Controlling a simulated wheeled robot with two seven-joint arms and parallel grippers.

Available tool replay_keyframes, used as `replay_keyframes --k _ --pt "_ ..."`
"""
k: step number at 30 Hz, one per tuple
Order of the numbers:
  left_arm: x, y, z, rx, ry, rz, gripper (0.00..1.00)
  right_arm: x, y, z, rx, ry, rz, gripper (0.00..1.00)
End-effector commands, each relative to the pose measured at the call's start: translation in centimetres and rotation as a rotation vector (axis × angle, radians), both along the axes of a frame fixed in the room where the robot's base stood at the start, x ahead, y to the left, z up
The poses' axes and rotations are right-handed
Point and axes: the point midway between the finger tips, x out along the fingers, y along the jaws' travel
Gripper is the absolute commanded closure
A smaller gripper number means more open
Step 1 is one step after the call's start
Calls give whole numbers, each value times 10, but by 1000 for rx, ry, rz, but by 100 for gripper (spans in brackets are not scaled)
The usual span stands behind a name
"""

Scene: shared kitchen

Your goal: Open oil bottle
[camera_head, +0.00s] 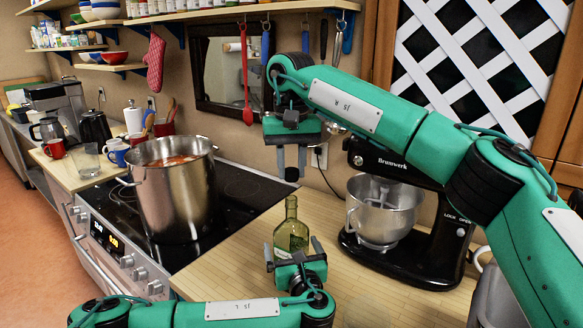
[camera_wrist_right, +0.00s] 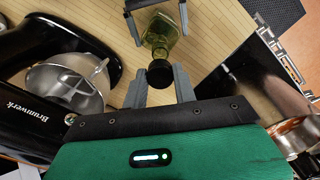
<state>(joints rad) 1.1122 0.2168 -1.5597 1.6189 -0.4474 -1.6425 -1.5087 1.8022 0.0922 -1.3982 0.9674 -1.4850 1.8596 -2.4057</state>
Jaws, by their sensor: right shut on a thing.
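The oil bottle (camera_head: 291,232) is green glass with a pale label, upright above the wooden counter, its neck bare in the head view. My left gripper (camera_head: 293,250) has its fingers on both sides of the bottle's body and hides its base. My right gripper (camera_head: 291,165) points down straight above the bottle, shut on the black cap (camera_head: 292,174). The cap is clear of the bottle's mouth, with a gap between them. In the right wrist view the cap (camera_wrist_right: 160,73) sits between the fingertips, and the bottle (camera_wrist_right: 162,33) is beyond it between the left fingers.
A large steel pot (camera_head: 172,190) stands on the black stove (camera_head: 238,190) left of the bottle. A black stand mixer (camera_head: 400,210) with a steel bowl stands to the right. Utensils, including a red ladle (camera_head: 246,80), hang on the wall behind. Bare wooden counter (camera_head: 345,280) lies around the bottle.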

Motion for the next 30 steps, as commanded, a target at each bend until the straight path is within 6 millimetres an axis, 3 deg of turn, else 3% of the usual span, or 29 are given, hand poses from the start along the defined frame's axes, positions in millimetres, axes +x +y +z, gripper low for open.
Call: replay_keyframes --k 10,21,30 --pt "-5 -2 -1 -1 1 -2 2 0 0 -2 0 0 0 100" --pt "-60 -15 -2 -2 1 -3 2 0 0 -14 0 0 0 100" --pt "-73 -17 0 -1 1 0 2 0 0 -15 0 0 0 100"
